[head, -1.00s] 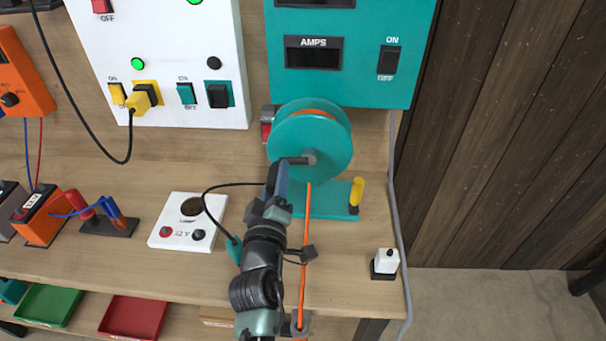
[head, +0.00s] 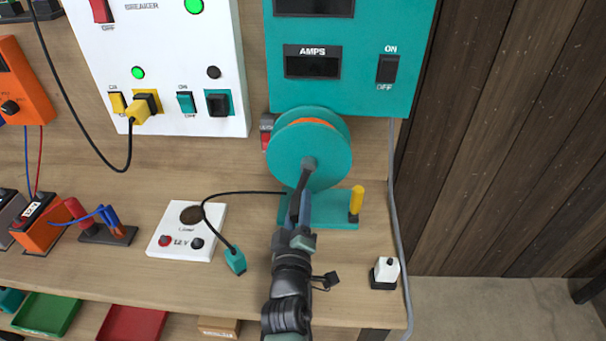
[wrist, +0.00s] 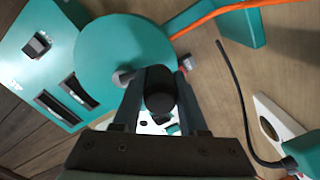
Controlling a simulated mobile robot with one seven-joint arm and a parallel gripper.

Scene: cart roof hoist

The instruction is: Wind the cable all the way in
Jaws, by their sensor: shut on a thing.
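The teal cable reel (head: 285,155) stands on a teal base (head: 330,212) at the back of the bench, with orange cable (head: 318,123) showing between its flanges. The reel's crank (head: 305,175) runs down from the hub. My gripper (head: 297,203) is at the crank's lower end. In the wrist view, the dark crank knob (wrist: 160,92) sits between the fingers of my gripper (wrist: 159,112), which is shut on it. The orange cable (wrist: 230,11) shows stretched from the reel in the wrist view. In the head view my arm hides its run across the bench.
A yellow handle (head: 355,199) stands upright on the base's right end. A loose lead with a teal plug (head: 236,261) lies left of my arm, by the white 12 V box (head: 186,242). A small white switch (head: 386,269) is at right. The teal panel (head: 345,85) rises behind the reel.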

